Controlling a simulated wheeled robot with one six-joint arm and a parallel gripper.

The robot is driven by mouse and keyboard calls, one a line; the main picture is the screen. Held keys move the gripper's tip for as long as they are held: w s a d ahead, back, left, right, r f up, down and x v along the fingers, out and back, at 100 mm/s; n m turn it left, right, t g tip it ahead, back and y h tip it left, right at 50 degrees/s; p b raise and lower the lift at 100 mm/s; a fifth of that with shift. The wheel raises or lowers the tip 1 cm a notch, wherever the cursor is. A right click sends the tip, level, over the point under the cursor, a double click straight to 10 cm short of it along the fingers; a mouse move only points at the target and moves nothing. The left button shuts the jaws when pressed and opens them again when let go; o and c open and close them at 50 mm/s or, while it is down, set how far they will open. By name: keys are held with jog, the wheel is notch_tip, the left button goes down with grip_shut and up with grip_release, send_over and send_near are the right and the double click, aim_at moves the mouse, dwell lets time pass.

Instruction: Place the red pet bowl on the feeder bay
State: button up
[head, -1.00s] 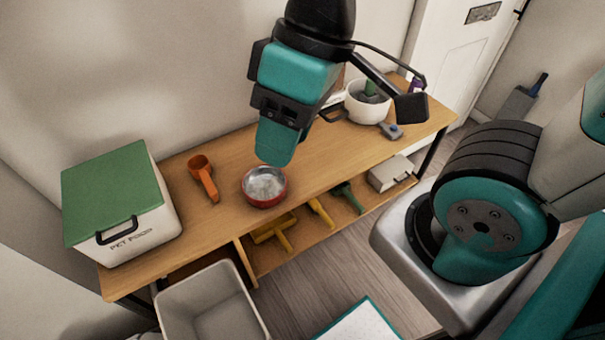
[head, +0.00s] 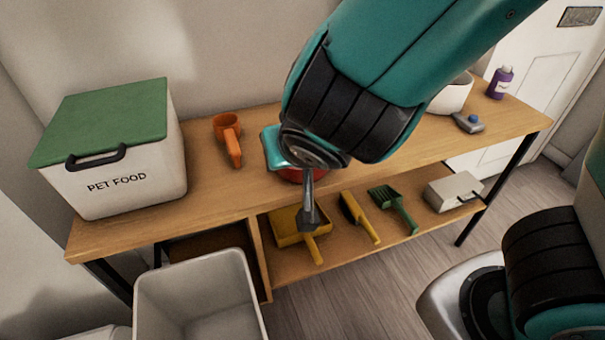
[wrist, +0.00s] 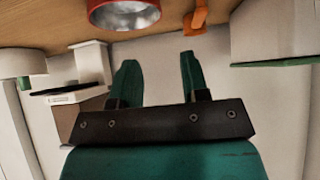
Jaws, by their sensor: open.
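The red pet bowl (head: 291,175) is on the wooden table, mostly hidden behind my arm in the head view. In the wrist view the red bowl (wrist: 123,14), with its grey metal inside, shows at the top edge, beyond and a little left of the fingertips. My gripper (wrist: 158,58) is open, with nothing between its two teal fingers. The fingers are apart from the bowl in that picture. In the head view my arm hides most of the gripper. I cannot pick out the feeder bay in the current views.
An orange scoop (head: 229,138) lies left of the bowl, and a white pet food bin (head: 120,183) with a green lid stands farther left. A white pot (head: 452,96) and purple bottle (head: 500,83) are at right. Brushes and a yellow dustpan (head: 290,226) lie below. A grey bin (head: 195,290) stands in front.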

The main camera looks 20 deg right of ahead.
aim_at(292, 174)
jog(key=x, duration=1.1)
jog(key=shift+w+b, duration=0.1)
jog(key=shift+b, duration=0.25)
jog(key=x, duration=0.5)
jog(key=shift+w+d+f, duration=0.15)
jog(key=shift+w+d, duration=0.1)
jog(key=shift+w, duration=0.15)
grip_shut()
